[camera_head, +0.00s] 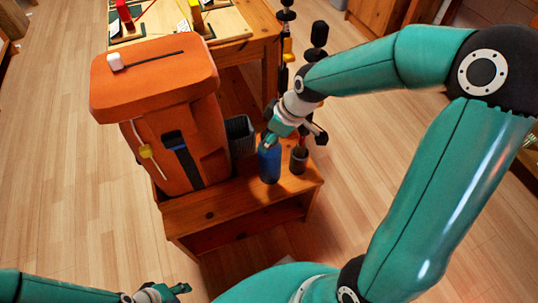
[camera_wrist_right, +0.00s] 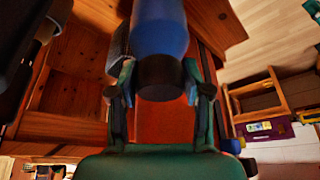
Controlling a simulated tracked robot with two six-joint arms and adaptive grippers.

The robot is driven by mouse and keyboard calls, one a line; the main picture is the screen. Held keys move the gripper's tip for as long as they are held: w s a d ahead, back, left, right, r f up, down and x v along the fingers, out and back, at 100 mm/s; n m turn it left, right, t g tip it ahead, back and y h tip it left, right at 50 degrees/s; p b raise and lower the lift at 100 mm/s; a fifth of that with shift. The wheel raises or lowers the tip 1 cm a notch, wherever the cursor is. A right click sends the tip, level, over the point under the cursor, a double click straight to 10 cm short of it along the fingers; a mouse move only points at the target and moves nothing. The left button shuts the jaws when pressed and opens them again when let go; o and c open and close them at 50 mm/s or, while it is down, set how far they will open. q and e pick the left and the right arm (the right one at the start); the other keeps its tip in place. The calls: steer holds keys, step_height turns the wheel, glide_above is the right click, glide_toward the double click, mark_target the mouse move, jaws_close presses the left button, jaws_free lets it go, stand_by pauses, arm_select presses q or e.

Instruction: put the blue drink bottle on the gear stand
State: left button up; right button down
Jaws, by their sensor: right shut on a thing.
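The blue drink bottle (camera_head: 269,164) is upright over the top of the wooden gear stand (camera_head: 215,212), between the orange backpack and a dark cup. I cannot tell whether its base touches the wood. My right gripper (camera_head: 272,141) is shut on the bottle's upper end. In the right wrist view the bottle (camera_wrist_right: 160,28) has a dark cap, and the fingers of my right gripper (camera_wrist_right: 161,82) lie on either side of it. My left gripper (camera_head: 172,291) is low at the front, apart from the stand; its opening is unclear.
An orange backpack (camera_head: 155,80) fills the stand's left part, with a grey mesh bin (camera_head: 240,133) beside it. A dark cup (camera_head: 298,160) stands close to the bottle's right. A wooden table (camera_head: 233,38) is behind. Floor (camera_head: 70,190) at left is clear.

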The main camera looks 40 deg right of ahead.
step_height(320, 180, down, 7)
steer(key=shift+b, duration=0.75)
steer(key=shift+c, duration=2.4)
jaws_free()
steer(key=p+v, duration=0.2)
steer(key=v, duration=1)
steer(key=shift+p, duration=0.35)
